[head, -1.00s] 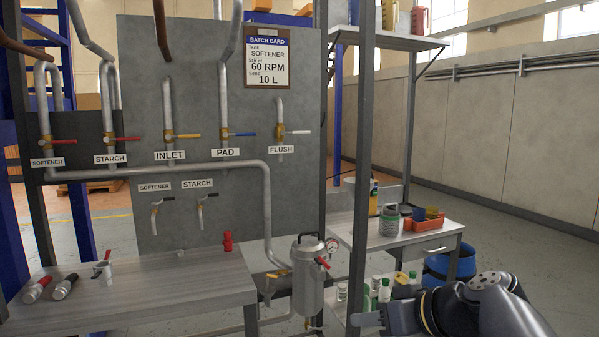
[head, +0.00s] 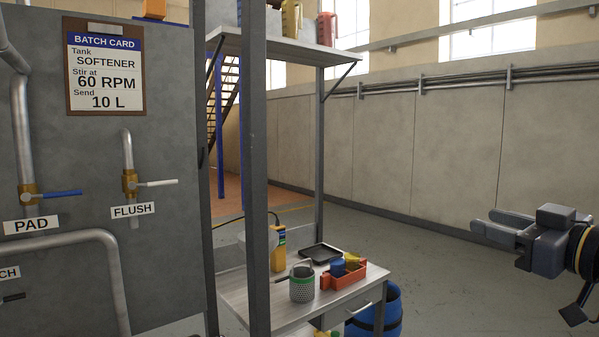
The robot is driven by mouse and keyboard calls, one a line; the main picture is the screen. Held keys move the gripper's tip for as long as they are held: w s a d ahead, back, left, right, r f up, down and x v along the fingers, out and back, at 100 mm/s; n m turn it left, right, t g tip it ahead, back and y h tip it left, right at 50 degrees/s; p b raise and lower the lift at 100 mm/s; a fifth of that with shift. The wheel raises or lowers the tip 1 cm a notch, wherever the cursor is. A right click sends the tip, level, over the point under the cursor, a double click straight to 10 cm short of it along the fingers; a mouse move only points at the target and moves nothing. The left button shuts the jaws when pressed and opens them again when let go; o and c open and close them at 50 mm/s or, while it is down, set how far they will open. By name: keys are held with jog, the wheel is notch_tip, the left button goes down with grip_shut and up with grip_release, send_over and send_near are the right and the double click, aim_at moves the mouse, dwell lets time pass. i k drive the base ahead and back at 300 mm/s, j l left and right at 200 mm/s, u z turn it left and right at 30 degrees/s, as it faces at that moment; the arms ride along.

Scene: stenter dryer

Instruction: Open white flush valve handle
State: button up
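The flush valve is a brass body on a short grey pipe at the left, above the FLUSH label (head: 133,210). Its white handle (head: 158,183) points right, roughly level and across the upright pipe. My gripper (head: 489,222) is at the right edge, far from the handle, with its fingers pointing left. Two fingers show with a narrow gap between them, and nothing is seen between them.
The blue PAD handle (head: 62,193) is left of the flush valve. A grey upright post (head: 256,170) and a shelf rack stand between the panel and my gripper.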

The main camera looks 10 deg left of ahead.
aim_at(132, 185)
jog(key=i+z, duration=0.45)
jog(key=i, duration=0.65)
jog(key=i+u, duration=0.25)
jog(key=u, duration=0.2)
jog(key=i+l+u, duration=0.1)
jog(key=u, duration=0.35)
jog(key=i+l+u, duration=0.2)
jog(key=u, duration=0.25)
jog(key=i+u, duration=0.2)
jog(key=u, duration=0.25)
jog(key=i+l+u, duration=0.15)
jog(key=u, duration=0.35)
jog(key=i+l+u, duration=0.15)
jog(key=u, duration=0.3)
jog(key=i+l+u, duration=0.15)
jog(key=u, duration=0.35)
jog(key=i+l+u, duration=0.15)
jog(key=l+u, duration=0.15)
jog(key=i+l+u, duration=0.15)
jog(key=l+u, duration=0.2)
